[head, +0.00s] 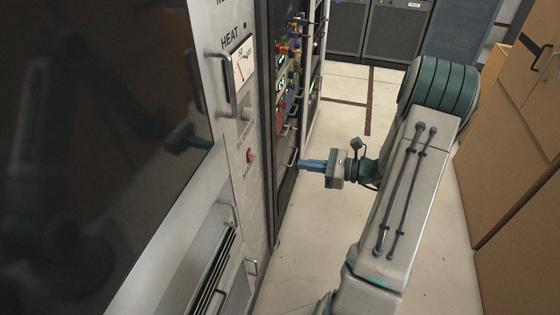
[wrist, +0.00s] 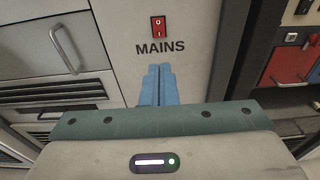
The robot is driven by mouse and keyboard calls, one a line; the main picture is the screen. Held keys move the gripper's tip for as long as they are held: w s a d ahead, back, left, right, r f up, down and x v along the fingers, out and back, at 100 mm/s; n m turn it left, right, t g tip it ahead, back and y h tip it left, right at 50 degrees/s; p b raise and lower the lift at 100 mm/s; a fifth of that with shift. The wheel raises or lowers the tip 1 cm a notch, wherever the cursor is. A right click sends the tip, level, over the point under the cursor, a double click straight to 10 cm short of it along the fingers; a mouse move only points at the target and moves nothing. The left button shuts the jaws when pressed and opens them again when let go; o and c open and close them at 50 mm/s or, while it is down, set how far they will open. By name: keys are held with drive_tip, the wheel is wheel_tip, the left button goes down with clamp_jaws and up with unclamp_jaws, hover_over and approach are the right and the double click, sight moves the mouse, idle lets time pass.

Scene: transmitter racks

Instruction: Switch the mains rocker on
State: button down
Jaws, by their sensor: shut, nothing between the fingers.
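The mains rocker (wrist: 158,27) is a small red switch on the pale rack panel, with a white circle above a white line. The word MAINS is printed just below it. In the head view the red rocker (head: 250,156) is on the rack face at the left. My gripper (wrist: 158,70) has its two blue fingers shut together and empty, and in the wrist view their tips are below the lettering. In the head view my gripper (head: 300,164) points left at the rack and stands to the right of the rocker. I cannot tell how far its tips are from the panel.
A heat meter (head: 243,65) and a handle (head: 222,77) are on the panel above the rocker. Another handle (wrist: 64,49) is at its left in the wrist view. Brown cabinets (head: 510,150) stand at the right. The pale floor (head: 420,235) between is clear.

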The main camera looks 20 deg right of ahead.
drive_tip(key=p+x, duration=0.1)
drive_tip(key=x, duration=1.2)
drive_tip(key=shift+a, duration=0.2)
drive_tip(key=shift+w+f, duration=0.15)
drive_tip(key=s+d+f+b, duration=0.1)
drive_tip(key=s+d+b, duration=0.1)
drive_tip(key=s+d, duration=0.5)
drive_tip(key=d, duration=0.4)
drive_tip(key=shift+s+d+f, duration=0.2)
drive_tip(key=shift+s+f, duration=0.15)
drive_tip(key=shift+f, duration=0.05)
